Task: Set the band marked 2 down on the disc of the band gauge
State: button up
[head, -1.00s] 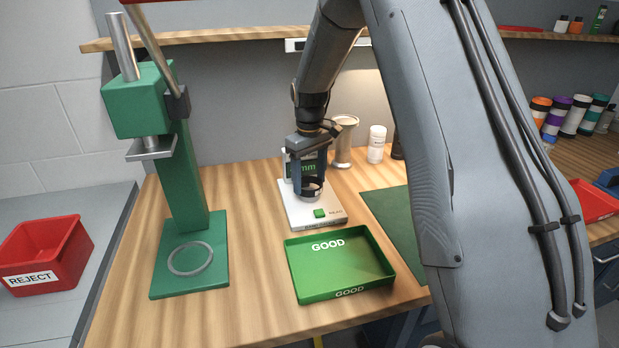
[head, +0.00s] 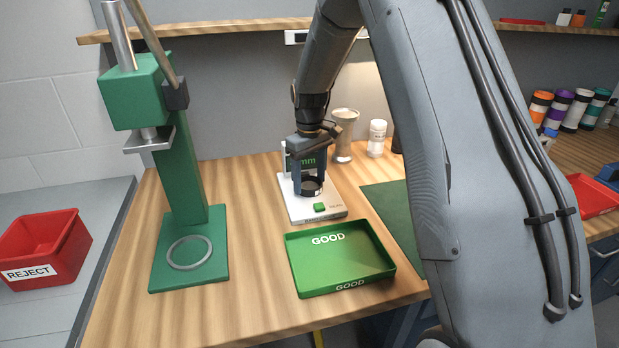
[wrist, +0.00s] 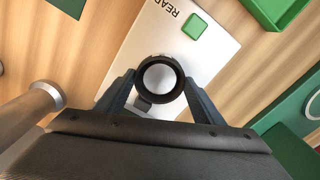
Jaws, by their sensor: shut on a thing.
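The band (wrist: 176,97) is a dark ring. In the wrist view my gripper (wrist: 158,90) is shut on it, one finger on each side. A pale round disc (wrist: 159,76) shows through the ring's opening. In the head view my gripper (head: 311,186) holds the band low over the white band gauge (head: 293,213), which has a green button and a display partly hidden behind my gripper. I cannot tell whether the band touches the disc. The mark on the band cannot be read.
A green GOOD tray (head: 342,258) is in front of the gauge. A green press (head: 190,175) with a ring on its base stands at left. A red REJECT bin (head: 45,248) is at far left. A metal cup (head: 344,140) and white bottle (head: 377,138) stand behind right.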

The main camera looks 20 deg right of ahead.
jog(key=o, duration=1.1)
jog(key=shift+o, duration=0.2)
jog(key=shift+r, duration=0.15)
notch_tip(320, 180, up, 8)
jog(key=b, duration=0.2)
jog(key=shift+f, duration=0.25)
jog(key=shift+s, duration=0.1)
jog(key=s+f+m, duration=0.1)
jog(key=s, duration=0.8)
jog(key=s+f+m, duration=0.2)
jog(key=s, duration=0.8)
jog(key=s+f+m+t, duration=0.1)
jog(key=s+f+m, duration=0.1)
jog(key=s, duration=0.7)
jog(key=shift+s+a+f, duration=0.1)
jog(key=shift+s+f, duration=0.1)
jog(key=shift+s, duration=0.15)
